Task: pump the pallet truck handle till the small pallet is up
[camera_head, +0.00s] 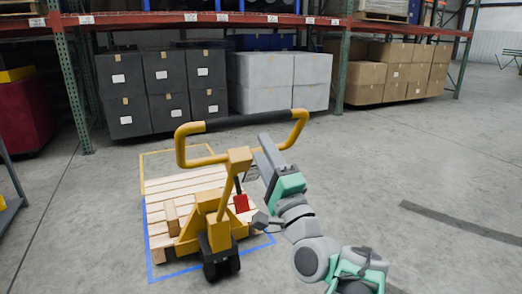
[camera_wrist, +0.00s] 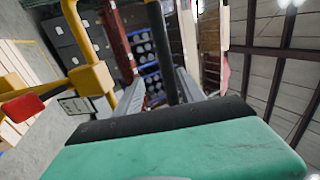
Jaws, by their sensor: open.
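The yellow pallet truck (camera_head: 217,222) stands with its forks hidden in or under the small wooden pallet (camera_head: 158,187), which sits low near the floor. Its yellow looped handle (camera_head: 181,150) is raised and has a black crossbar grip (camera_head: 232,122). My gripper (camera_head: 262,138) is open just below the right half of that grip. In the wrist view, the black grip (camera_wrist: 160,40) runs between the lines of the two grey fingers of my gripper (camera_wrist: 158,80). I cannot tell whether they touch it. A red lever (camera_head: 241,203) shows on the truck.
Blue tape (camera_head: 149,240) and yellow tape (camera_head: 160,152) mark the floor around the pallet. Behind stands a rack (camera_head: 345,65) with dark totes (camera_head: 163,72), grey totes (camera_head: 280,68) and cardboard boxes (camera_head: 398,72). A red bin (camera_head: 20,115) is at left. Floor at right is clear.

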